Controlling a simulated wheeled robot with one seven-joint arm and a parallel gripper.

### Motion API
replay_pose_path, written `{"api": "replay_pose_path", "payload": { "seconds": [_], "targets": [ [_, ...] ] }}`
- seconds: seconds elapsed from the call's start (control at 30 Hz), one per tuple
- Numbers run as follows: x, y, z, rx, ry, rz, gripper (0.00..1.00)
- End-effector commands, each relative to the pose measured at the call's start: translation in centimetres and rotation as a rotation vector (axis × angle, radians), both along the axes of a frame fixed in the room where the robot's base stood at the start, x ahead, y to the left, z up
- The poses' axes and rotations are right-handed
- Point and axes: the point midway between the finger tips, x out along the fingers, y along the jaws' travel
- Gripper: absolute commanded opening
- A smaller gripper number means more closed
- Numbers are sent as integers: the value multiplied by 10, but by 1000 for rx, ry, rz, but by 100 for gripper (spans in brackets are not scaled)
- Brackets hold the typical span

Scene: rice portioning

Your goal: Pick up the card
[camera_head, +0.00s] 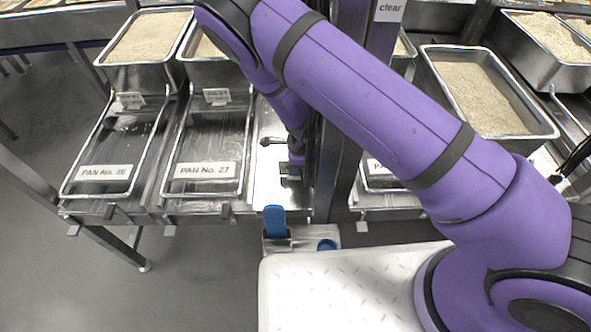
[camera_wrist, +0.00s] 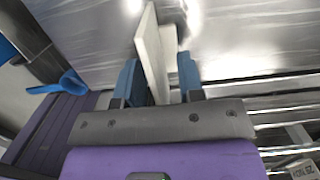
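A thin white card (camera_wrist: 152,52) stands on edge against a shiny steel surface in the wrist view, with a second pale panel close at its right side; I cannot tell if both are one folded card. My gripper (camera_wrist: 160,82) has its two blue fingers on either side of the card. The fingers look apart, with small gaps to the card. In the head view my gripper (camera_head: 290,172) is low over the steel counter beside the dark post, small and partly hidden by my purple arm. I cannot make out this card there.
Trays labelled PAN No. 26 (camera_head: 104,173) and PAN No. 27 (camera_head: 205,170) lie left of my gripper. Grain-filled steel pans (camera_head: 148,36) stand behind, another (camera_head: 485,95) at right. A dark post (camera_head: 343,150) stands close by. A blue scoop handle (camera_head: 275,222) sits in front.

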Motion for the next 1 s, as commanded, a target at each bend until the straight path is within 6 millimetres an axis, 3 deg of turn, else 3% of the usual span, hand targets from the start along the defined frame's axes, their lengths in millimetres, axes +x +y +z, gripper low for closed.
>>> {"api": "replay_pose_path", "payload": {
  "seconds": [0.13,0.3,0.83,1.0],
  "targets": [
    [0,0,0,0,0,0,35],
    [0,0,0,0,0,0,0],
    [-1,1,3,-1,0,2,0],
    [1,1,21,3,-2,0,0]
  ]
}}
